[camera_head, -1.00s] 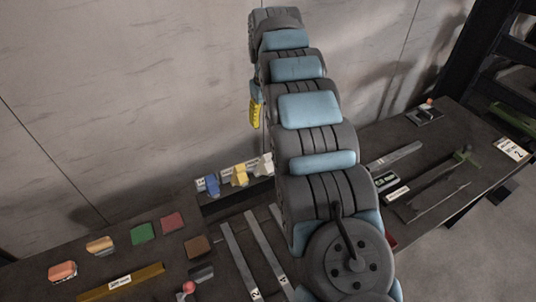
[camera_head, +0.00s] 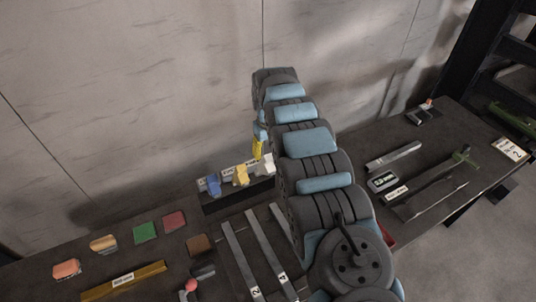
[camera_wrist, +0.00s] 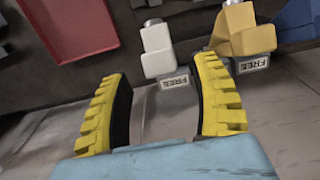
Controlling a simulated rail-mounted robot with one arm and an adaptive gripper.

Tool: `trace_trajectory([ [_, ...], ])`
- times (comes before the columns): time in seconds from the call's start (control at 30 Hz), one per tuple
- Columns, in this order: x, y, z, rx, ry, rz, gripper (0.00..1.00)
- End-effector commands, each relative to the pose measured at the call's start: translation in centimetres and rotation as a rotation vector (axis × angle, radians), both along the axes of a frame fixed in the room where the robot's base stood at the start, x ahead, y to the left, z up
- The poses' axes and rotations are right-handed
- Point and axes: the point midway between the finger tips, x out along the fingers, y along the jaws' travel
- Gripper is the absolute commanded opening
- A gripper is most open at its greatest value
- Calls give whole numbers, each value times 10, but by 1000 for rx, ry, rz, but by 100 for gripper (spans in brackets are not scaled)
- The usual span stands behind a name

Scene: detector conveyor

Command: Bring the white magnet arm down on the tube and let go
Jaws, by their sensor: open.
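The white magnet arm (camera_wrist: 157,44) is in the wrist view, with a small FREE label below it. It also shows in the head view as a small white block (camera_head: 268,164) at the right of a row. My gripper (camera_wrist: 161,70) is open and empty. Its two yellow-padded fingers spread to either side of the white arm's label in the picture; whether they touch the arm I cannot tell. In the head view one yellow finger (camera_head: 257,148) shows just above the white arm. I cannot make out the tube clearly.
A yellow arm (camera_wrist: 240,33) and a blue arm (camera_wrist: 298,20) stand beside the white one, the yellow closest. A red tray (camera_wrist: 72,25) lies at upper left of the wrist view. Several coloured blocks and a brass bar (camera_head: 123,281) lie on the left table.

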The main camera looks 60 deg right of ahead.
Motion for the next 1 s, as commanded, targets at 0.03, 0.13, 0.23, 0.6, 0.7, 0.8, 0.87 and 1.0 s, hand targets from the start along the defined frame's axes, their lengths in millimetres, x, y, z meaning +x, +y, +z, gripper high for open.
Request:
trace_trajectory([
  [0.03,1,0,-4,0,-2,1,63],
  [0.13,1,1,-12,2,-1,0,63],
  [0.23,0,1,-18,4,0,0,63],
  [0.6,0,0,-24,-1,-1,0,63],
  [0.7,0,0,-24,-1,-1,0,63],
  [0.8,0,0,-24,-1,-1,0,51],
  [0.87,0,0,-24,-1,-1,0,34],
  [1.0,0,0,-24,0,0,0,6],
])
